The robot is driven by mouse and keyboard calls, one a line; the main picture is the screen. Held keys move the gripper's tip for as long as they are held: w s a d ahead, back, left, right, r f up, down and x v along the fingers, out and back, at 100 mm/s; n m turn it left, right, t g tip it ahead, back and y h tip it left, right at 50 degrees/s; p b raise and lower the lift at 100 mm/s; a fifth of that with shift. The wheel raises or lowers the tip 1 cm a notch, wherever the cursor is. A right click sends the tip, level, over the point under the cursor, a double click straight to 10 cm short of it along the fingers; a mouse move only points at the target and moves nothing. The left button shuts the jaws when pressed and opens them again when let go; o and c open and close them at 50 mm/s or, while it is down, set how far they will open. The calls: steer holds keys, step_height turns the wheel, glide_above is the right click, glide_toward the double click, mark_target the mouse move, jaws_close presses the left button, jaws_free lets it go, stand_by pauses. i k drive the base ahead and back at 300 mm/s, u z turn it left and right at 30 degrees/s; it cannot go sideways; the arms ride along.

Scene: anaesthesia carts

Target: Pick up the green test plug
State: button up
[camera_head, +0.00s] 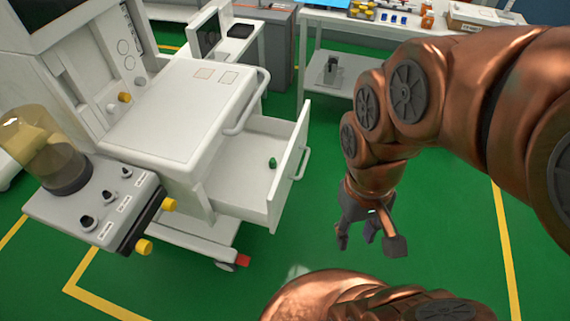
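The green test plug (272,163) is a small dark green piece. The drawer's front wall and handle stand between the gripper and the plug in this view.
The cart's worktop (170,108) with its side rail overhangs the drawer. A vaporizer unit (95,205) with yellow knobs (145,246) juts out at the left. A white shelf table (330,84) stands behind. Green floor around my gripper is clear.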

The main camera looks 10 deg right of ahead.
mark_target(273, 163)
steer(key=k, duration=1.3)
steer(key=u, duration=0.65)
steer(key=i, duration=0.7)
steer(key=u, duration=0.65)
steer(key=i, duration=0.75)
